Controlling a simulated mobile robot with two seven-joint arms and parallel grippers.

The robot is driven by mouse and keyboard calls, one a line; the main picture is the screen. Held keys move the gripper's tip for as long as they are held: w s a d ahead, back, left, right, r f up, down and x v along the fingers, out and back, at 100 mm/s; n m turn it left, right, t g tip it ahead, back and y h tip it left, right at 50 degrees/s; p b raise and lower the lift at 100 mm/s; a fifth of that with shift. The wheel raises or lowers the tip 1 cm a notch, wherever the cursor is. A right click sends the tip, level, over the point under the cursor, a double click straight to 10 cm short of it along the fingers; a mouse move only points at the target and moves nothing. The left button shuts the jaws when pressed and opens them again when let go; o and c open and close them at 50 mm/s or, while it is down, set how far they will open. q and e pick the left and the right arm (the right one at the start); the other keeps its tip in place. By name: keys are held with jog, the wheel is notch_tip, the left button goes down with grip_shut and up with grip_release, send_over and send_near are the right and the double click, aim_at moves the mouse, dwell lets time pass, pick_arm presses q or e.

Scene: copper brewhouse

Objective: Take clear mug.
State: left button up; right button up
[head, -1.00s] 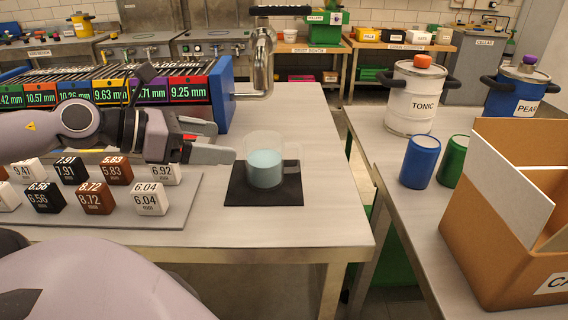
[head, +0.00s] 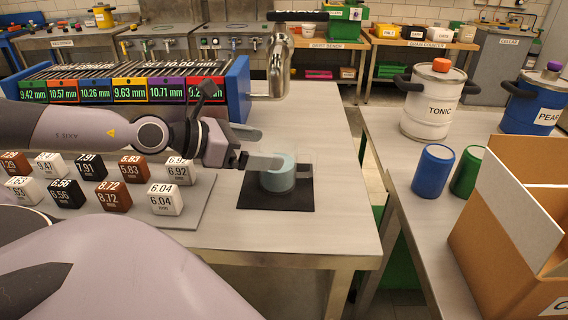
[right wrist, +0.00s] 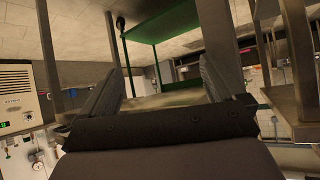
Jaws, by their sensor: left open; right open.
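The clear mug (head: 277,180) holds pale blue liquid and stands upright on a black square mat (head: 275,205) on the steel table. Its handle points right. My left gripper (head: 268,150) is open at the mug's left side. Its near finger overlaps the mug's upper left part in the head view; its far finger lies behind, near the rim. I cannot tell whether either finger touches the glass. My right gripper (right wrist: 160,85) is open and empty in the right wrist view, away from the mug.
Numbered cubes (head: 165,199) stand on a grey board left of the mat. A blue-ended display rack (head: 237,90) and a metal tap (head: 279,60) stand behind. On the right-hand table are blue (head: 432,171) and green cups, a tonic canister (head: 433,100) and a cardboard box (head: 510,235).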

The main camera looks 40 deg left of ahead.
aim_at(293, 148)
pick_arm(q)
jog(key=shift+w+d, duration=0.1)
jog(key=shift+w, duration=0.1)
pick_arm(e)
jog(key=shift+w+r, duration=0.15)
jog(key=shift+r, duration=0.25)
pick_arm(q)
jog(key=shift+w+d+f+p, duration=0.15)
jog(key=shift+w+d+p, duration=0.25)
jog(key=shift+p, duration=0.95)
jog(key=shift+w+d+p, duration=0.1)
jog(key=shift+w+p, duration=0.2)
jog(key=shift+p, duration=0.15)
jog(key=shift+w+d+p, duration=0.25)
jog(key=shift+w+p, duration=0.4)
jog(key=shift+p, duration=0.5)
jog(key=shift+w+d+f+p, duration=0.3)
jog(key=shift+w+f+p, duration=0.25)
jog(key=shift+p, duration=0.25)
jog(key=shift+w+f, duration=0.15)
jog(key=c, duration=1.2)
pick_arm(e)
jog(key=r, duration=0.3)
jog(key=d+r, duration=0.1)
jog(key=shift+s+d+r, duration=0.1)
jog(key=shift+s+r, duration=0.2)
jog(key=shift+s, duration=0.1)
